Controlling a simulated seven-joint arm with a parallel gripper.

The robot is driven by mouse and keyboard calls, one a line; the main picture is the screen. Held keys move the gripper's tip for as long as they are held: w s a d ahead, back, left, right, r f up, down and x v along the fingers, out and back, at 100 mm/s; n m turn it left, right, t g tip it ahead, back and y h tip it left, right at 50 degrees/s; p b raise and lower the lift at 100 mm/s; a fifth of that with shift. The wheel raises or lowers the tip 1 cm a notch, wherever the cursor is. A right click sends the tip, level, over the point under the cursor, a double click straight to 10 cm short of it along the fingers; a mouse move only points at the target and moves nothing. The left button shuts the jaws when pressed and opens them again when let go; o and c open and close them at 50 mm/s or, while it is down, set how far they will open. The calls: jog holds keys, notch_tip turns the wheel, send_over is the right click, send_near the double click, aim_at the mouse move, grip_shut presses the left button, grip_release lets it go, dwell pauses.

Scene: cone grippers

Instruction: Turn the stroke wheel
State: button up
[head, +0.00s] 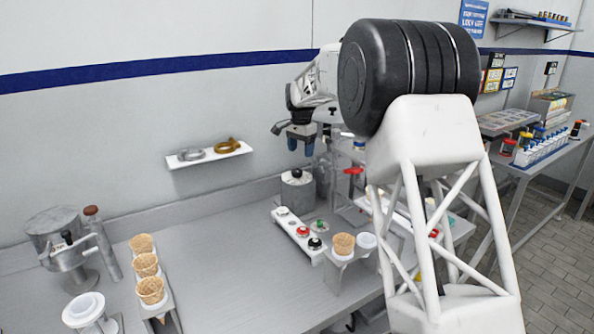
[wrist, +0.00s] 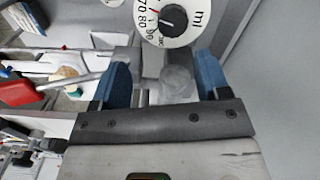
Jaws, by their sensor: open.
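In the wrist view a round white dial (wrist: 150,28) marked "ml" with numbers around its rim lies beyond my fingertips, with a black knob (wrist: 172,18) and red pointer at its centre. I cannot tell which of these parts is the stroke wheel. My gripper (head: 301,146) is open and points down in the head view, above the back of the bench. It also shows in the wrist view (wrist: 165,64). The dial is not clearly visible in the head view.
A white panel with coloured buttons (head: 300,236) and a cone holder (head: 343,246) are in front. A wall shelf (head: 210,155) is to the left. A red handle (wrist: 70,85) lies left of my fingers.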

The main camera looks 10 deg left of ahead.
aim_at(297, 171)
jog(key=shift+w+a+f, duration=0.45)
jog(key=shift+a+f, duration=0.1)
jog(key=shift+a, duration=0.25)
jog(key=shift+f, duration=3.9)
jog(key=c, duration=0.9)
